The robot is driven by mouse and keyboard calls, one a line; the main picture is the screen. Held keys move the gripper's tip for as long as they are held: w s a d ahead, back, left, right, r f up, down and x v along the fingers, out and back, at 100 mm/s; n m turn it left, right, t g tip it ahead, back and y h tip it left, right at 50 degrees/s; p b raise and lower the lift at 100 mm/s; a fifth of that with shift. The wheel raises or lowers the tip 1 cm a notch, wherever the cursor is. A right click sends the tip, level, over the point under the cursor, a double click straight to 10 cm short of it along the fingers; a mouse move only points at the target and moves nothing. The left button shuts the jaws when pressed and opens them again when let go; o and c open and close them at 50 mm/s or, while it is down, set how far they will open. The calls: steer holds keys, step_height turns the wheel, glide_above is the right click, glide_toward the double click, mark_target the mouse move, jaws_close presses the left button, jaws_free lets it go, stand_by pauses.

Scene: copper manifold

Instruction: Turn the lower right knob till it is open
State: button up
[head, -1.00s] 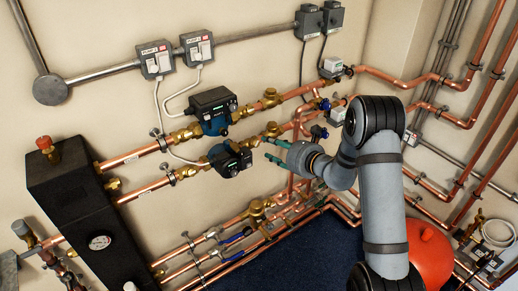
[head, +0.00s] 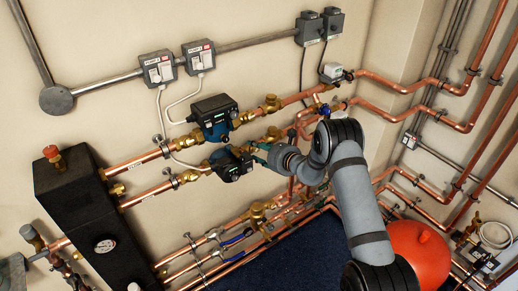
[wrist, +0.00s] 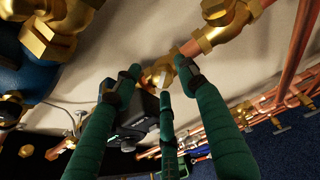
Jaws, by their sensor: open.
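The lower right knob is not clearly identifiable. A brass valve (head: 272,133) sits on the lower pump pipe, right of the lower pump (head: 231,164), and looks like the closest match. My gripper (head: 259,152) is just below and left of this valve, beside the lower pump's right side. In the wrist view its green fingers (wrist: 160,85) are spread apart with nothing held between them. A brass fitting (wrist: 160,73) shows beyond and between the fingertips, apparently untouched. The fingers cover part of it, so a knob's turn position cannot be told.
The upper pump (head: 213,118) and upper brass valve (head: 270,103) are close above. A black pump housing (wrist: 137,122) lies behind the left finger. Copper pipes (head: 215,240) with blue levers run below. A red vessel (head: 420,255) stands at the lower right.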

steer(key=shift+d, duration=0.1)
steer(key=shift+c, duration=0.2)
steer(key=shift+c, duration=0.6)
steer(key=shift+w+r, duration=0.1)
jaws_close()
